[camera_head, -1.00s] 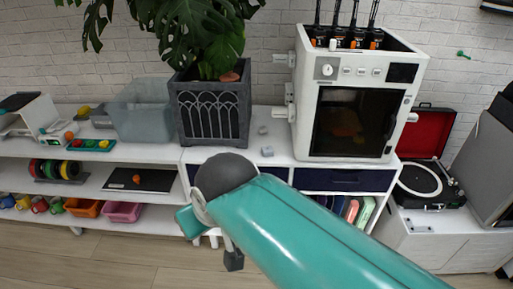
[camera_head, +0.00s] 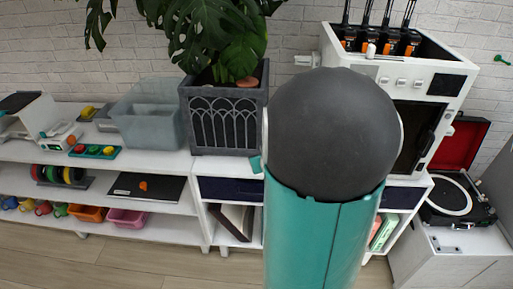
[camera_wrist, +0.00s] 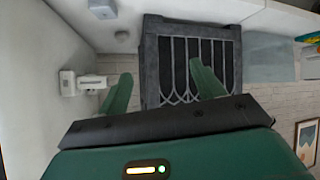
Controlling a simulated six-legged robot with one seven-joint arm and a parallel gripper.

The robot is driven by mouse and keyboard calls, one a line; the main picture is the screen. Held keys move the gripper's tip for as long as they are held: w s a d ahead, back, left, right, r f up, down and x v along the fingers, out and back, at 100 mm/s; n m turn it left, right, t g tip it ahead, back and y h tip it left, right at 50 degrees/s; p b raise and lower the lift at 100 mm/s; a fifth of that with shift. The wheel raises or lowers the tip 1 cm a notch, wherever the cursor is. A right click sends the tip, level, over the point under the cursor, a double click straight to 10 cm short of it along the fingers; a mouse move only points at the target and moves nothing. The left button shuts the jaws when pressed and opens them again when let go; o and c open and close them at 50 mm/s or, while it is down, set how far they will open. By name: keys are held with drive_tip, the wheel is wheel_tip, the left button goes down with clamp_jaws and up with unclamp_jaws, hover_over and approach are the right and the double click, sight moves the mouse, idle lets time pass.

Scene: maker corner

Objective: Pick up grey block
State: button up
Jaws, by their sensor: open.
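My gripper (camera_wrist: 161,70) is open and empty in the wrist view, its two green fingers spread in front of the dark planter (camera_wrist: 150,60). A light grey block (camera_wrist: 102,8) is at the top edge of the wrist view on the white surface. In the head view my arm hides the spot where the grey pieces lay, and most of my gripper.
The planter with a leafy plant (camera_head: 224,120) stands close to my arm on the white shelf. A white oven-like machine (camera_head: 420,85) is right of it. A translucent bin (camera_head: 150,125) stands at left. A record player (camera_head: 455,200) is far right.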

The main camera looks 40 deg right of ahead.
drive_tip(key=s+d+f+m+t+h, duration=0.1)
drive_tip(key=s+d+f+m+t, duration=0.1)
drive_tip(key=s+d+f, duration=0.7)
drive_tip(key=x, duration=1.5)
drive_tip(key=shift+w, duration=0.35)
drive_tip(key=shift+c, duration=0.2)
drive_tip(key=c, duration=1)
